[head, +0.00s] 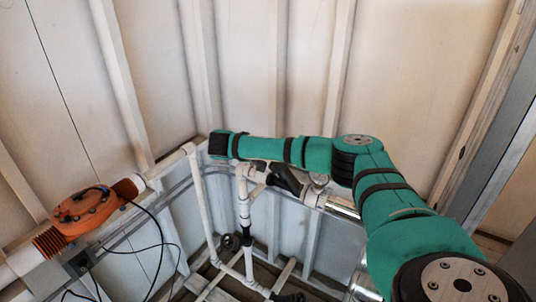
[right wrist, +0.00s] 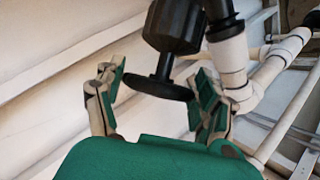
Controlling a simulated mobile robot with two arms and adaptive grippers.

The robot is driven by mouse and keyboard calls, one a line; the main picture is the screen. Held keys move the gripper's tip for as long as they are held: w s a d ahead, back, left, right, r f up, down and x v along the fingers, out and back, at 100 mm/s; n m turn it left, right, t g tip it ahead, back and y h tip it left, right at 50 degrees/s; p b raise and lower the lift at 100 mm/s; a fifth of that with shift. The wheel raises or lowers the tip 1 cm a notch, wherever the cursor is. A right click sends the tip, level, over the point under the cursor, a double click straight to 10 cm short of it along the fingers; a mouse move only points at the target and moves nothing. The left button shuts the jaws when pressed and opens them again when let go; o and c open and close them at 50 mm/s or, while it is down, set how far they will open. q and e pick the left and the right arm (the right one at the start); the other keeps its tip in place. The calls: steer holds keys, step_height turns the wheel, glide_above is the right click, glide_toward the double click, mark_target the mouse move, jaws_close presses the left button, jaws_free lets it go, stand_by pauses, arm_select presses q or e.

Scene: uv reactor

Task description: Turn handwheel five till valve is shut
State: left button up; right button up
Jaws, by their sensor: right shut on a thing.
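A black handwheel (right wrist: 150,87) with a flat round rim shows in the right wrist view, below a black valve body (right wrist: 174,25) on the piping. No number shows on it, so I cannot tell which handwheel it is. My right gripper (right wrist: 160,84) has one finger on each side of the rim and is shut on it. The left finger seems to have a small gap to the rim from this angle. In the head view my teal right arm reaches left across the pipes, and its gripper is not clearly seen. My left gripper is not in view.
White pipes (head: 201,200) stand in the wall corner, close under my right arm. An orange housing (head: 83,211) with black cables sits on a white pipe at the left. A grey post (head: 497,160) stands at the right. Ribbed pale walls close off the back.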

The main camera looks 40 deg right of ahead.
steer(key=shift+w+m+g+h+b, duration=0.1)
steer(key=shift+m+g+h+b, duration=0.25)
steer(key=shift+m+g+h, duration=0.35)
steer(key=shift+f+m+g+h+b, duration=0.15)
steer(key=shift+m+g+h+b, duration=0.4)
steer(key=shift+m+h, duration=0.2)
steer(key=m+g+h+b, duration=0.2)
steer(key=m+g+b, duration=0.3)
steer(key=b, duration=0.4)
steer(key=shift+m+g+h+b, duration=0.25)
steer(key=shift+m+g+b, duration=0.3)
steer(key=shift+b, duration=0.5)
steer(key=o, duration=1.1)
